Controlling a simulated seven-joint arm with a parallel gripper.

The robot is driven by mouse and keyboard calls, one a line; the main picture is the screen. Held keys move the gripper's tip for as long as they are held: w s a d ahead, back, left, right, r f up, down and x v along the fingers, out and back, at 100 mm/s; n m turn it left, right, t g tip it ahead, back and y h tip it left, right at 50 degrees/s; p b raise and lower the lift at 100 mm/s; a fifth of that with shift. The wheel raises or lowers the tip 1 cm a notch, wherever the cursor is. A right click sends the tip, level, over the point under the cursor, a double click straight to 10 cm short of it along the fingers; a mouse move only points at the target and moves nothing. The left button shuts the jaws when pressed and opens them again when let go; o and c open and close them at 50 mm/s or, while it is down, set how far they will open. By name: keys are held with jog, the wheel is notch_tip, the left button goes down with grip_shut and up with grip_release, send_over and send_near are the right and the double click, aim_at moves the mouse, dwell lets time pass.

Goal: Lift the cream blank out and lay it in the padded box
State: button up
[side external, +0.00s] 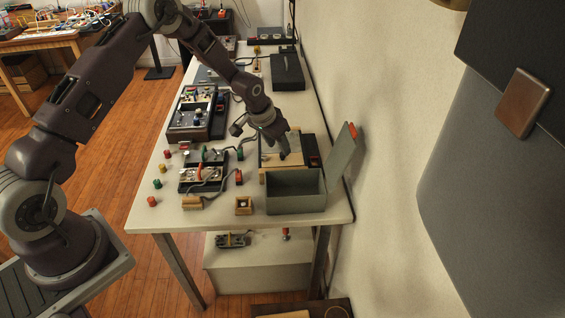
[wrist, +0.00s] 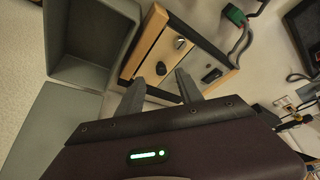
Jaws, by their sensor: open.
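A cream flat piece (side external: 268,147), seemingly the cream blank, lies on the table in a wood-edged unit. In the wrist view a cream face (wrist: 187,60) shows between wooden strips, with dark fittings on it; I cannot tell whether the blank is a separate piece there. The grey-green box (side external: 295,204) stands in front of it with its lid raised; it also shows in the wrist view (wrist: 62,70). I cannot make out its padding. My gripper (side external: 284,156) is over the unit, fingers pointing down. In the wrist view my gripper (wrist: 158,88) has its fingers apart with nothing clearly held.
The raised lid (side external: 341,151) stands at the box's right, near the wall. A small wooden tray (side external: 243,205) is left of the box. Cabled devices (side external: 203,172) and coloured knobs crowd the table's left side. A black case (side external: 287,72) lies farther back.

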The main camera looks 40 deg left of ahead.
aim_at(281, 154)
jog(key=x, duration=0.5)
jog(key=shift+a, duration=0.2)
grip_shut()
jog(key=shift+r, duration=0.2)
notch_tip(281, 154, up, 13)
jog(key=shift+r, duration=0.15)
dwell(0.4)
